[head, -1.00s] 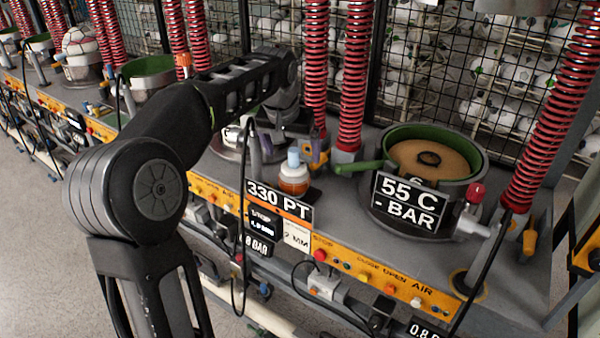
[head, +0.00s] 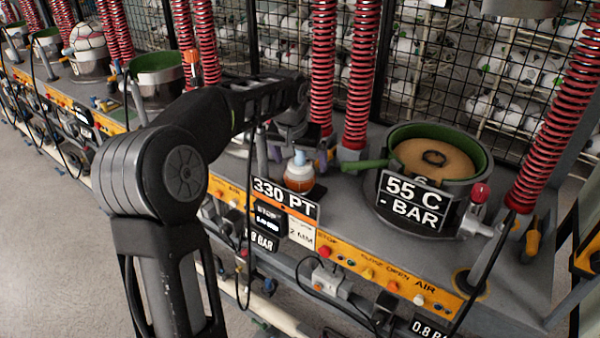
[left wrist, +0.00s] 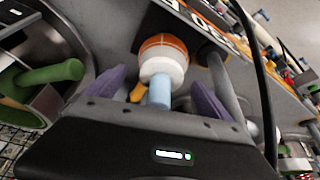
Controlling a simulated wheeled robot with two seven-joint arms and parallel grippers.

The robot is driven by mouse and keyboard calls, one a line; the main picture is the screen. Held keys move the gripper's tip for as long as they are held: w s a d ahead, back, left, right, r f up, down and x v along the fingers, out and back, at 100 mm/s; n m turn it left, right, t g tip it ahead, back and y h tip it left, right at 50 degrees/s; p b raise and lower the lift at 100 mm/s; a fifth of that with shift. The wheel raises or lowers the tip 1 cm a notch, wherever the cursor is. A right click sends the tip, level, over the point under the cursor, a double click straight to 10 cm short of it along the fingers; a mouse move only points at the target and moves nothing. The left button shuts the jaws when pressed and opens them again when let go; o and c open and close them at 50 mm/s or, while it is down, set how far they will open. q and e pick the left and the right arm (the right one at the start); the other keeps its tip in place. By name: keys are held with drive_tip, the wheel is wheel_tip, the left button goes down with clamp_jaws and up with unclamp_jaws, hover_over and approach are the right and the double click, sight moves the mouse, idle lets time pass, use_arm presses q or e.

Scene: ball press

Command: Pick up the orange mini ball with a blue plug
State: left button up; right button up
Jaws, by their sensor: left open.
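The orange mini ball (head: 299,180), orange and white, sits on the grey bench behind the "330 PT" sign. Its light blue plug (head: 299,157) points up. My left gripper (head: 300,159) is over the ball, with its purple fingers apart around the plug's level. In the left wrist view the ball (left wrist: 163,55) lies just past the open left gripper (left wrist: 158,82). The plug (left wrist: 159,93) points towards the palm, between the fingers, with a gap on each side. The gripper holds nothing. My right gripper is out of view.
A press pot (head: 440,165) with a green rim and a "55 C - BAR" sign (head: 412,203) stands right of the ball. Red springs (head: 361,75) rise behind. The "330 PT" sign (head: 285,197) stands close in front. A black cable hangs near my arm.

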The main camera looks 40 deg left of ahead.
use_arm(q)
drive_tip(key=shift+x, duration=1.45)
drive_tip(key=c, duration=1.4)
drive_tip(key=shift+r, duration=0.15)
wheel_tip(320, 180, up, 10)
drive_tip(key=shift+f+b, duration=0.1)
drive_tip(key=shift+b, duration=0.2)
